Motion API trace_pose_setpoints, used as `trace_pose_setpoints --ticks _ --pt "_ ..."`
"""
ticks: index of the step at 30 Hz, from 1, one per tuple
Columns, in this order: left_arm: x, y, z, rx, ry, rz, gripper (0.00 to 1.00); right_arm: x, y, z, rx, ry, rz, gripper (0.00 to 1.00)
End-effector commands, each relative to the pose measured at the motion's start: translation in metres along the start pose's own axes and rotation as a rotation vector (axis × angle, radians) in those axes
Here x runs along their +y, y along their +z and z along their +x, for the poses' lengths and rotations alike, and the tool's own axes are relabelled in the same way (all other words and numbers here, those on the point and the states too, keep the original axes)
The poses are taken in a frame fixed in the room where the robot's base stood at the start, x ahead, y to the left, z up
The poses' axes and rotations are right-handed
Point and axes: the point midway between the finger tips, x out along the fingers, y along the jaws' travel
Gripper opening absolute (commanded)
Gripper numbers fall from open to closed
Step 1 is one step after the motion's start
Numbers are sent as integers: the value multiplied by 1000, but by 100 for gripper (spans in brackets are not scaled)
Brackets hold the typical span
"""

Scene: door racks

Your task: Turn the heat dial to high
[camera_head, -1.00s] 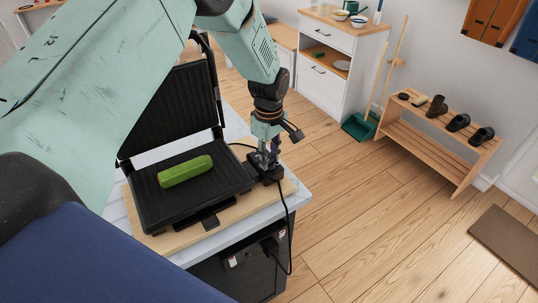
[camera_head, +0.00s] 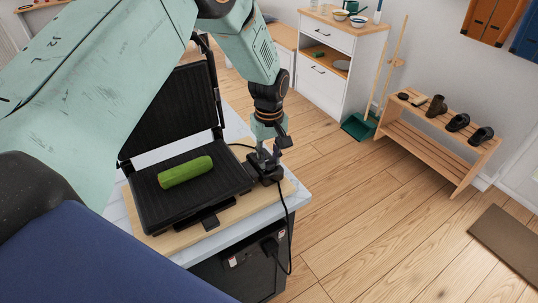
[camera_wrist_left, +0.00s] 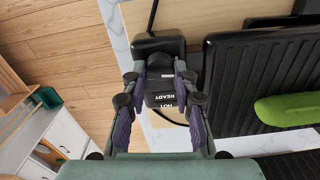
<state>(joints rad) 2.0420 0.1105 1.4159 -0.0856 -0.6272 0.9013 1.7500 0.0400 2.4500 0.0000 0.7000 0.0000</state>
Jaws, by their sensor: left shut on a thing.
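The heat dial (camera_wrist_left: 159,72) is a black knob on a small black control box (camera_wrist_left: 176,47) beside the grill. In the left wrist view it sits between the fingers of my left gripper (camera_wrist_left: 160,80), which is shut on it. In the head view my left gripper (camera_head: 266,165) points down at the control box, and the fingers hide most of the dial. Labels reading "HOT" and "READY" show on the box near the fingers. The dial's pointer setting cannot be made out. My right gripper is not in view.
The open black grill (camera_head: 154,211) holds a green cucumber-like item (camera_head: 186,172) on its lower plate. It stands on a wooden board (camera_head: 165,241) on a pale-topped counter. A black cable runs down from the control box.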

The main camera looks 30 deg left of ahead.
Motion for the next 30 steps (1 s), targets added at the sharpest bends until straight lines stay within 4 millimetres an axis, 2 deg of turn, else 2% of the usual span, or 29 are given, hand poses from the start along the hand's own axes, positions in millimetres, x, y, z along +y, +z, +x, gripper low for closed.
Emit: trace_pose_setpoints --ticks 30 --pt "5 -1 -3 9 4 964 0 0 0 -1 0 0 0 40"
